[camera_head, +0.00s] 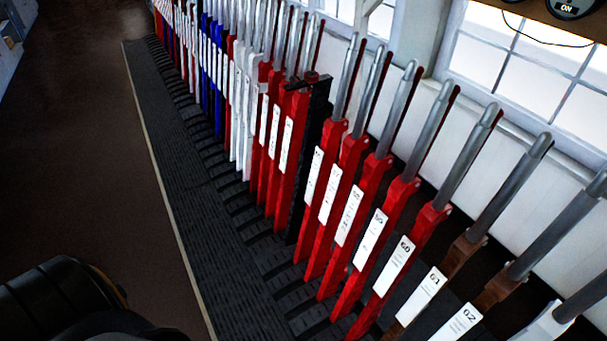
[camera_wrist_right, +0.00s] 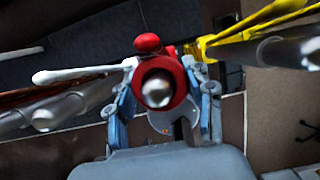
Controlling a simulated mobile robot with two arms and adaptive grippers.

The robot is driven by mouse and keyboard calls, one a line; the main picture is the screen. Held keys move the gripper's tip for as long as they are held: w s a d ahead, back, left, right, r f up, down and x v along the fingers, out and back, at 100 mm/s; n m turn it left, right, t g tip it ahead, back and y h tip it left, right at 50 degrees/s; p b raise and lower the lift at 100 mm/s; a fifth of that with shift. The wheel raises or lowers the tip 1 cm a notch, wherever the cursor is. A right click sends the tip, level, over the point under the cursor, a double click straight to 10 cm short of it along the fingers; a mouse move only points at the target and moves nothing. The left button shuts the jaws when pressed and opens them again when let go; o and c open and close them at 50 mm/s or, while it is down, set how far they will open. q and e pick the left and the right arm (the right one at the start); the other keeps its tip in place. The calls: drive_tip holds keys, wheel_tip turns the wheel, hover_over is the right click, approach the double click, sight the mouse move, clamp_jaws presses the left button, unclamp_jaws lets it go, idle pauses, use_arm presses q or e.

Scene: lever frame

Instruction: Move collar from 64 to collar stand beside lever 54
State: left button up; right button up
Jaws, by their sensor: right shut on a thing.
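A red collar (camera_wrist_right: 156,66) shows in the right wrist view, with a small red knob on its far side. My right gripper (camera_wrist_right: 162,76) is shut on it, with a finger on each side. A silver lever end (camera_wrist_right: 157,90) shows through the ring; I cannot tell whether the collar is around it or above it. In the head view, a dark post (camera_head: 312,150) with a black top stands between red levers and may be the collar stand. The number of the lever beside it is too small to read. Neither gripper shows in the head view.
Lever 60 (camera_head: 397,262), lever 61 (camera_head: 425,292) and lever 62 (camera_head: 462,322) stand close together at the lower right. White and blue levers continue farther back. A yellow lever (camera_wrist_right: 240,32) and a white lever (camera_wrist_right: 85,74) flank the collar. Brown floor (camera_head: 80,150) lies clear at left.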

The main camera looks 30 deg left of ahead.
drive_tip(key=shift+w+d+r+p, duration=0.1)
drive_tip(key=shift+w+r+p, duration=0.15)
drive_tip(key=shift+r+p, duration=0.8)
drive_tip(key=shift+w+d+r+p, duration=0.15)
drive_tip(key=shift+w+r+p, duration=0.15)
drive_tip(key=shift+r, duration=1.45)
drive_tip(key=shift+w+d+r+p, duration=0.15)
drive_tip(key=shift+r+p, duration=0.55)
drive_tip(key=shift+r, duration=0.7)
